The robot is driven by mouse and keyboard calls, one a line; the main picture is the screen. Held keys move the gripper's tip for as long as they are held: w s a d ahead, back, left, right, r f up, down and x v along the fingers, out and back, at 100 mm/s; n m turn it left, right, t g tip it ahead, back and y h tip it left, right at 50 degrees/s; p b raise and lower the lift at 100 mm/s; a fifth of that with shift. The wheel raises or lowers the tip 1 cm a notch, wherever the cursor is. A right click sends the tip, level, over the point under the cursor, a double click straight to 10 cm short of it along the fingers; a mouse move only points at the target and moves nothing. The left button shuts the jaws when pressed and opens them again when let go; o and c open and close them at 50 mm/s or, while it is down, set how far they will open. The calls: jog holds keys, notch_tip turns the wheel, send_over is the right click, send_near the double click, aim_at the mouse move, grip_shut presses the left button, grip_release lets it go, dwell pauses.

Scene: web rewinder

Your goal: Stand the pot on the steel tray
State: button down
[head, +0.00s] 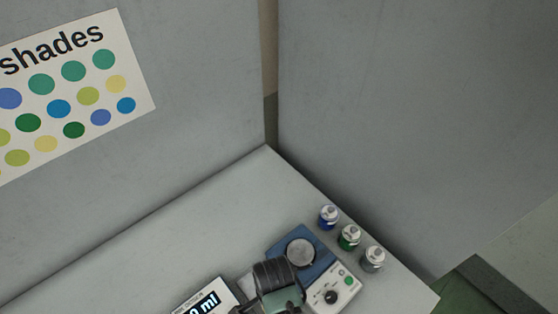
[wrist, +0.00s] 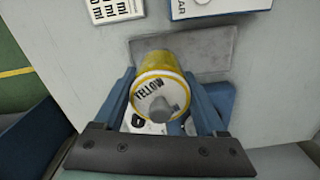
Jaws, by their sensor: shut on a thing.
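The yellow pot (wrist: 158,85) shows in the wrist view, with a white lid marked YELLOW and a grey knob facing the camera. My gripper (wrist: 159,76) is shut on it, one blue finger on each side. The steel tray (wrist: 210,50) is a flat grey rectangle just beyond the pot, and the pot's far end overlaps it in the picture. I cannot tell whether the pot touches the tray or hangs above it. In the head view my own arm covers the pot and most of the area around it.
A blue device with a round plate (head: 300,252) and white knob panel (head: 334,292) stands beside my arm. Blue (head: 328,217), green (head: 349,237) and grey (head: 373,259) pots line the right edge. The bench behind is clear.

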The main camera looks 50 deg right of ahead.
jog(key=shift+s+d+f+m, duration=0.25)
jog(key=shift+s+d+m, duration=0.15)
jog(key=shift+s+m, duration=0.45)
jog(key=shift+f, duration=0.2)
notch_tip(320, 180, down, 4)
jog(key=b, duration=0.5)
jog(key=shift+w+f, duration=0.1)
jog(key=shift+f, duration=0.05)
jog(key=shift+f+b, duration=0.45)
jog(key=shift+f, duration=0.3)
jog(key=shift+f, duration=0.45)
grip_release()
jog(key=shift+r, duration=0.1)
